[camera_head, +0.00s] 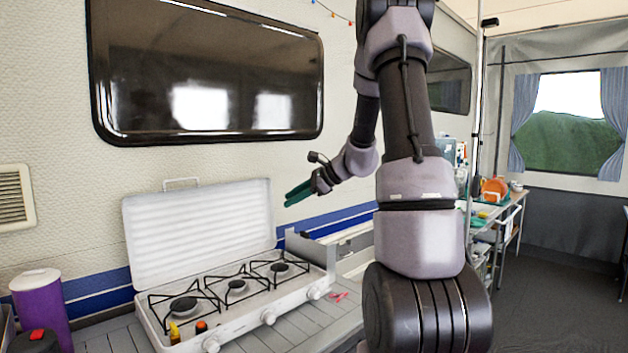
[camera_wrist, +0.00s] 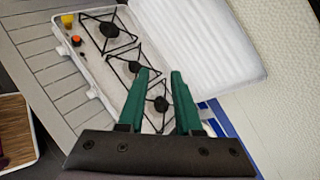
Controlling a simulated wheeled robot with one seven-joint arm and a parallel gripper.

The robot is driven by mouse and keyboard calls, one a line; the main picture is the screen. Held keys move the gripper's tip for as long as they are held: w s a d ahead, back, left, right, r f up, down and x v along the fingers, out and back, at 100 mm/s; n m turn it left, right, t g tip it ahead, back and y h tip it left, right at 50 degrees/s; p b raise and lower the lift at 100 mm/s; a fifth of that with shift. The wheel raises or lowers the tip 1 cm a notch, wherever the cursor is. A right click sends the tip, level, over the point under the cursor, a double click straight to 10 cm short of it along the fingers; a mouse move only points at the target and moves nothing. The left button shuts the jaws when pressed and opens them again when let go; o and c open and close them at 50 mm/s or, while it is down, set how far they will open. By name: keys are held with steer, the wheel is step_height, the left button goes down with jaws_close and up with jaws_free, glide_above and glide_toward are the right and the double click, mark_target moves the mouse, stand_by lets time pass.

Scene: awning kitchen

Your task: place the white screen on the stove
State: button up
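The white ribbed panel (camera_head: 200,230), which appears to be the white screen, stands upright along the back edge of the stove. It also shows in the wrist view (camera_wrist: 205,40). The white stove (camera_head: 225,325) has three burners with black wire grates and sits on the counter; it shows in the wrist view too (camera_wrist: 95,60). My gripper (camera_head: 297,193) is in the air to the right of the panel, above the stove's right end. In the wrist view its green fingers (camera_wrist: 160,74) are apart with nothing between them. The gripper touches neither panel nor stove.
A small yellow item (camera_head: 174,333) and an orange-red item (camera_head: 201,326) are on the stove's front left corner. A purple cylinder (camera_head: 42,312) stands left of the stove. A grey slatted counter (camera_head: 300,335) runs in front. A window (camera_head: 210,75) is on the wall above.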

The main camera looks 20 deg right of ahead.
steer(key=s+a+r+n+g, duration=0.2)
steer(key=s+a+r+n, duration=0.35)
steer(key=s, duration=0.25)
steer(key=s+r+n+h, duration=0.1)
steer(key=s+n+h, duration=0.1)
steer(key=s, duration=0.5)
steer(key=s+r+n+h, duration=0.2)
steer(key=s+n, duration=0.3)
steer(key=s, duration=0.2)
steer(key=s+r+n+t+h, duration=0.1)
steer(key=s+r+n+h, duration=0.1)
steer(key=s, duration=0.5)
steer(key=shift+s+a+r+n, duration=0.3)
steer(key=shift+a+n, duration=0.15)
steer(key=shift+n, duration=0.4)
